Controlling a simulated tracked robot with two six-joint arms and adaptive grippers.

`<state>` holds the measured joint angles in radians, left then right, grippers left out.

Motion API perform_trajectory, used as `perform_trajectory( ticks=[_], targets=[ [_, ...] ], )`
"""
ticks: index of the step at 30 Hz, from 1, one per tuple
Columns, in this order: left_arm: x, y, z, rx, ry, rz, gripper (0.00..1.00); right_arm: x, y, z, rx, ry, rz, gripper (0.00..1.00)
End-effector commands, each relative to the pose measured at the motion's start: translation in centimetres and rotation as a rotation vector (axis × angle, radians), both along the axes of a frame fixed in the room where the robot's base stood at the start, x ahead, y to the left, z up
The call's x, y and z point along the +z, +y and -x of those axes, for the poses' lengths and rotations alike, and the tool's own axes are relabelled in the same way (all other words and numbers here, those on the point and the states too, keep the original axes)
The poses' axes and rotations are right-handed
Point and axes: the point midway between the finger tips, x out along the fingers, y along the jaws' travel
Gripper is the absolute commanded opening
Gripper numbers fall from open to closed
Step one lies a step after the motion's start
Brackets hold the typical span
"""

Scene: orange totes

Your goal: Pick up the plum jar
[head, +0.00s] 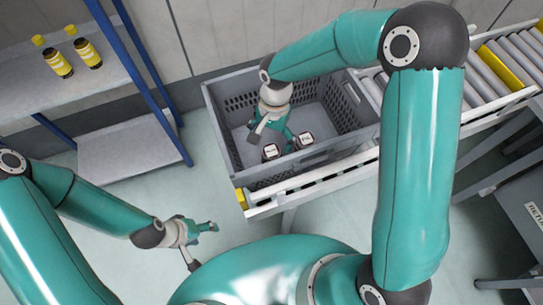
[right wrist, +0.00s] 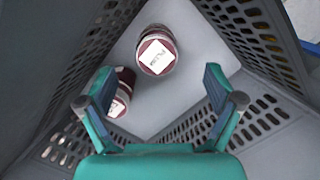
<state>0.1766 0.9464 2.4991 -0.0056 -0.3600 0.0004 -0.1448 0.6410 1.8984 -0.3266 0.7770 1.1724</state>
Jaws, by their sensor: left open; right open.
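In the right wrist view a dark red jar (right wrist: 157,52) with a white lid label reading "PLUM" stands in the grey crate (right wrist: 285,65). A second dark red jar (right wrist: 122,92) is lower left, partly hidden by a finger. In the head view two white-topped jars, one left (head: 271,152) and one right (head: 305,141), are near the crate's front wall; I cannot tell which is which. My right gripper (head: 272,133) is open and empty inside the crate, above the jars, and also shows in the right wrist view (right wrist: 160,85). My left gripper (head: 204,246) is open and empty outside the crate.
The crate (head: 228,143) has slotted walls and sits on a roller conveyor (head: 497,72). A blue-framed shelf (head: 120,75) on the left bears two yellow-capped bottles, left (head: 57,63) and right (head: 88,52). The floor between shelf and crate is clear.

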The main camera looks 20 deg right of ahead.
Motion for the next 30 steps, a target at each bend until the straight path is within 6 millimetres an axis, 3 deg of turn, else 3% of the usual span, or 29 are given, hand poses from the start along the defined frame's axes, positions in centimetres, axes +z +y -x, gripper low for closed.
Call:
perform_trajectory(
  ticks=[3, 13, 21, 30],
  targets=[
    [0.2, 0.0, 0.0, 0.000, 0.000, 0.000, 0.67, -2.0, 0.2, 0.3, 0.002, 0.003, 0.001, 0.92],
    [0.7, 0.0, 0.0, 0.000, 0.000, 0.000, 0.67, -4.3, 0.2, 0.5, -0.001, 0.002, -0.001, 0.92],
    [1.8, 0.0, 0.0, 0.000, 0.000, 0.000, 0.67, -8.1, 0.0, 0.8, 0.000, 0.003, 0.001, 0.92],
    [1.8, 0.0, 0.0, 0.000, 0.000, 0.000, 0.67, -8.8, 0.1, 0.8, -0.001, -0.001, -0.001, 0.92]
  ],
)
